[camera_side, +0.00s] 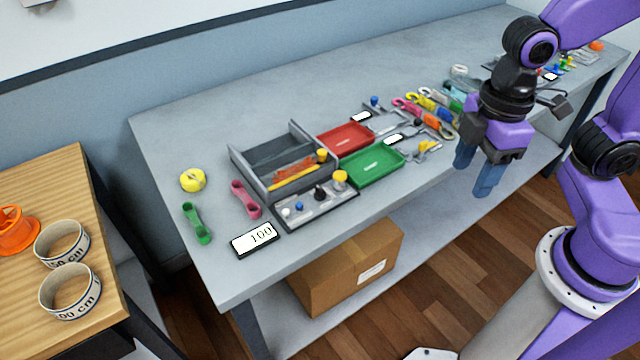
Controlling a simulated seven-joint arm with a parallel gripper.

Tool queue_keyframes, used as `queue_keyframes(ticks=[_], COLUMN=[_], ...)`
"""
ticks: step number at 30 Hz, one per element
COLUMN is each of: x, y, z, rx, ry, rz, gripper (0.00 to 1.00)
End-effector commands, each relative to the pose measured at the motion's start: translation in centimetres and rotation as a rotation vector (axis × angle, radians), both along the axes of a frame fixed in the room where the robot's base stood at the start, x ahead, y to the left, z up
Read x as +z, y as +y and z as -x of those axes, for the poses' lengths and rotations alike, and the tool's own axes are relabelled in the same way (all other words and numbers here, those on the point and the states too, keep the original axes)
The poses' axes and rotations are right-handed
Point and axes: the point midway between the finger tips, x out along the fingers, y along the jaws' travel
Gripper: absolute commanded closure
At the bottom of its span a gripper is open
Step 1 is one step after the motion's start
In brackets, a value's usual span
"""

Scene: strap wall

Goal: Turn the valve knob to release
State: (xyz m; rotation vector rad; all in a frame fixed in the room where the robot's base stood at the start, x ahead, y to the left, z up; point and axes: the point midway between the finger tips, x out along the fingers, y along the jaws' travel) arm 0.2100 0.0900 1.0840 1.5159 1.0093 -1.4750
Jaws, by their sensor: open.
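A grey panel (312,207) lies near the front edge of the bench, left of centre. I cannot tell which of these is the valve knob. A small display reading 100 (254,239) lies left of the panel. My gripper (476,174) points down with its blue fingers apart and empty. It is in front of the bench's right half, well right of the panel and touching nothing visible.
A grey bin (284,160), a red tray (345,137) and a green tray (373,167) sit behind and beside the panel. Colourful straps (432,112) lie near my gripper. A yellow roll (193,180) and a green link (197,223) lie at left.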

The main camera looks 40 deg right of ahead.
Motion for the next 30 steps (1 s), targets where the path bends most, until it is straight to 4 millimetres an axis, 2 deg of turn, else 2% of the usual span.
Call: queue_keyframes(ticks=[3, 9, 15, 21, 25, 30], x=[0.5, 1.0, 0.9, 0.3, 0.0, -0.4], y=[2.6, 6.3, 9.1, 10.9, 11.4, 11.5], z=[-3.7, -9.8, -16.0, -21.4, -23.6, -24.7], rx=[0.055, 0.152, 0.248, 0.335, 0.374, 0.393], ry=[0.001, 0.001, 0.004, 0.007, 0.007, 0.009], rz=[0.006, 0.013, 0.019, 0.023, 0.024, 0.025], gripper=[0.45, 0.45, 0.45, 0.45, 0.45, 0.45])
